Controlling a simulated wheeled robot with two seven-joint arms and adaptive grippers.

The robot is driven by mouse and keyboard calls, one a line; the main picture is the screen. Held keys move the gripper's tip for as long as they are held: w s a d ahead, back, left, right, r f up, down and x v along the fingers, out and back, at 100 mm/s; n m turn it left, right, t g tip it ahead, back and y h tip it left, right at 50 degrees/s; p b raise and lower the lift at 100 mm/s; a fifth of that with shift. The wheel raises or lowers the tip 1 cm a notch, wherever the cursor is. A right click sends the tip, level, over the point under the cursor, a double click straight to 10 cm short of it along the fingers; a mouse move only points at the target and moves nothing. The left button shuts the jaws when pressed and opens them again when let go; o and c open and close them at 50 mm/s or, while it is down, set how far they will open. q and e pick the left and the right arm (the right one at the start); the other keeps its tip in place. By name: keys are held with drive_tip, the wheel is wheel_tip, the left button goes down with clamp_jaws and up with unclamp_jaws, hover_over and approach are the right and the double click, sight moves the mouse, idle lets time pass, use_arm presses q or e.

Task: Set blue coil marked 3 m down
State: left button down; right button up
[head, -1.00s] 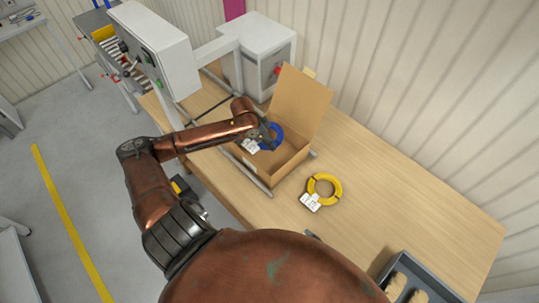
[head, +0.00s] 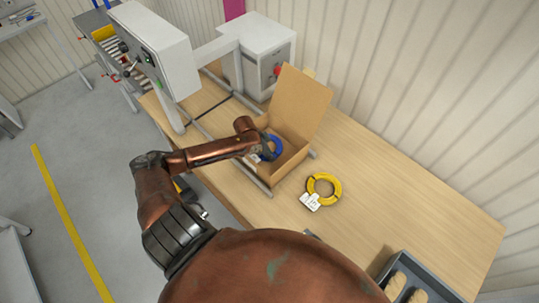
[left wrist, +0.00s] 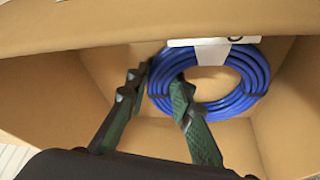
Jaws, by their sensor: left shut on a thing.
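The blue coil (head: 275,149) is inside the open cardboard box (head: 304,105) on the table. My left gripper (head: 264,149) reaches into the box from the left, and its fingers are largely hidden in the head view. In the left wrist view, the fingers (left wrist: 158,88) are shut on the left side of the blue coil (left wrist: 247,82), one outside the ring and one at its inner side. A white tag (left wrist: 212,41) is on the coil's far side; its marking is mostly cut off. I cannot tell whether the coil touches the box floor. My right gripper is not in view.
A yellow coil (head: 334,184) with a white tag lies on the table (head: 420,190) right of the box. A grey tray (head: 425,272) with tan items is at the lower right. A grey machine (head: 262,50) stands behind the box. The table between coil and tray is clear.

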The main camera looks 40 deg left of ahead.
use_arm(q)
drive_tip(key=c, duration=1.7)
unclamp_jaws()
drive_tip(key=shift+r, duration=0.1)
drive_tip(key=v, duration=1.2)
